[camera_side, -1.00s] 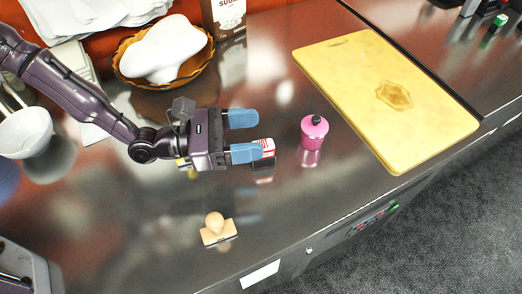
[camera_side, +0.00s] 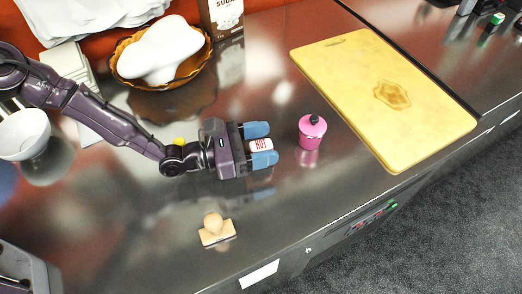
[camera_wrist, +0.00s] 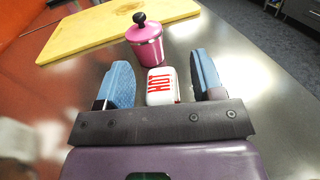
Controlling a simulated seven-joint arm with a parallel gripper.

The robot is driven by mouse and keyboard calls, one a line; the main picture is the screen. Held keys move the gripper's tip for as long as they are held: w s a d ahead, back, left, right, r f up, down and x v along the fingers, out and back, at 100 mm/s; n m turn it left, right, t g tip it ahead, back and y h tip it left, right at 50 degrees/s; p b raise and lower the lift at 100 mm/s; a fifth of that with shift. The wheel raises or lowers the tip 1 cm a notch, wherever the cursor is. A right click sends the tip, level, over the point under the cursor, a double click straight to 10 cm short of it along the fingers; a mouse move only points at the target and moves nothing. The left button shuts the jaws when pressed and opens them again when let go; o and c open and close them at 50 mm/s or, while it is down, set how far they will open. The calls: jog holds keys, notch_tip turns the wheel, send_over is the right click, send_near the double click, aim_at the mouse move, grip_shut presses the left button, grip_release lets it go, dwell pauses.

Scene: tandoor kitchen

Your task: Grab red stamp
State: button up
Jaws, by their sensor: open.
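A wooden stamp (camera_side: 217,229) with a round knob and a block base stands on the counter at the lower middle of the side view; I see no red on it. My gripper (camera_side: 271,144) is open, up and to the right of this stamp. A small white item with red "HOT" lettering (camera_side: 260,146) lies between my two blue fingers. In the wrist view the HOT item (camera_wrist: 161,86) is between the fingers, with gaps on both sides. Its lower part is hidden by my gripper there.
A pink lidded pot (camera_side: 311,131) with a black knob stands just beyond my fingertips. A yellow cutting board (camera_side: 350,80) is to the right, a brown bowl (camera_side: 203,62) with a white lump at the back. The counter around the wooden stamp is clear.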

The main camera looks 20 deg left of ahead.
jog(key=c, duration=1)
jog(key=shift+r, duration=0.1)
